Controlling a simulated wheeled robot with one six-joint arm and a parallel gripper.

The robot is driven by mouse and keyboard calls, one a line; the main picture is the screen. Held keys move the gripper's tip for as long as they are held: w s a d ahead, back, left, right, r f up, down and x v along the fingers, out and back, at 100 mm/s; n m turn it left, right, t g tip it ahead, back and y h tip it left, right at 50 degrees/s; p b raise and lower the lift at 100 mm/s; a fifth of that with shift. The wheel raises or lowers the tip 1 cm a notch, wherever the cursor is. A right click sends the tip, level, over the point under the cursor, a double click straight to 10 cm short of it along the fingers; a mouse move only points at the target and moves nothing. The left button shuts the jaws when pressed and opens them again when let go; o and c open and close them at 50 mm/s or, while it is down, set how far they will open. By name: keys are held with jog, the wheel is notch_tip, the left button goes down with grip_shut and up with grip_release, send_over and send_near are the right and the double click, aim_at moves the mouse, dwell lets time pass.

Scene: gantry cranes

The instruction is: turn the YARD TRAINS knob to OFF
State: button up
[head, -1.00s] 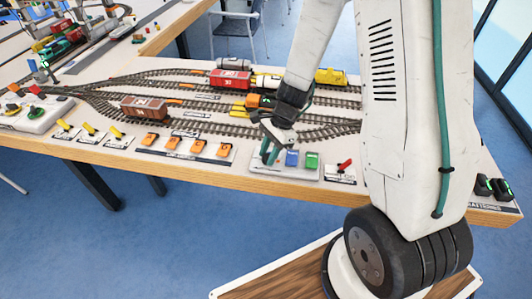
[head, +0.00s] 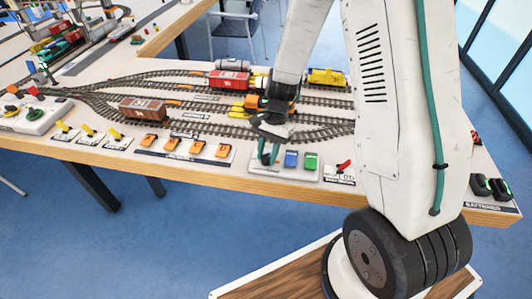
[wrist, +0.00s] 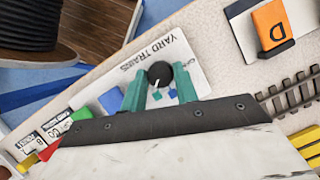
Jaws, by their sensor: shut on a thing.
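The YARD TRAINS knob (wrist: 160,73) is black and round, with a white pointer line facing down and slightly left in the wrist view. It sits on a white panel (wrist: 140,55) printed YARD TRAINS, which also shows in the head view (head: 285,174). My gripper (wrist: 160,82) has its green fingers on both sides of the knob and is shut on it. In the head view my gripper (head: 268,152) is low over the panel's left end and the knob is hidden. I cannot read an OFF mark.
A blue block (head: 291,158) and a green block (head: 311,161) stand on the panel right of my gripper. A red lever (head: 344,167) is farther right. Orange lettered blocks (head: 198,147) line the left. Tracks with a red wagon (head: 229,80) lie behind.

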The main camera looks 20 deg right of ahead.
jog(key=n, duration=0.2)
jog(key=n+h, duration=0.1)
jog(key=n, duration=0.1)
jog(key=n+g+h, duration=0.1)
jog(key=n, duration=0.1)
jog(key=shift+w+a, duration=0.2)
jog(key=shift+w, duration=0.1)
jog(key=n+h, duration=0.1)
jog(key=n, duration=0.2)
jog(key=n+h, duration=0.1)
jog(key=n, duration=0.2)
jog(key=shift+a+n+g+h, duration=0.2)
jog(key=shift+n+g+h, duration=0.1)
jog(key=shift+n, duration=0.1)
jog(key=n+h, duration=0.1)
jog(key=n, duration=0.2)
jog(key=n+t+h, duration=0.1)
jog(key=n, duration=0.2)
jog(key=shift+s+a, duration=0.1)
jog(key=shift+a, duration=0.05)
jog(key=n+t+h, duration=0.1)
jog(key=n, duration=0.2)
jog(key=shift+s+n, duration=0.1)
jog(key=shift+n, duration=0.3)
jog(key=shift+s+n+t, duration=0.1)
jog(key=shift+n+t, duration=0.5)
jog(key=shift+n, duration=1)
jog(key=o, duration=1)
jog(key=shift+c, duration=0.2)
jog(key=shift+h, duration=0.3)
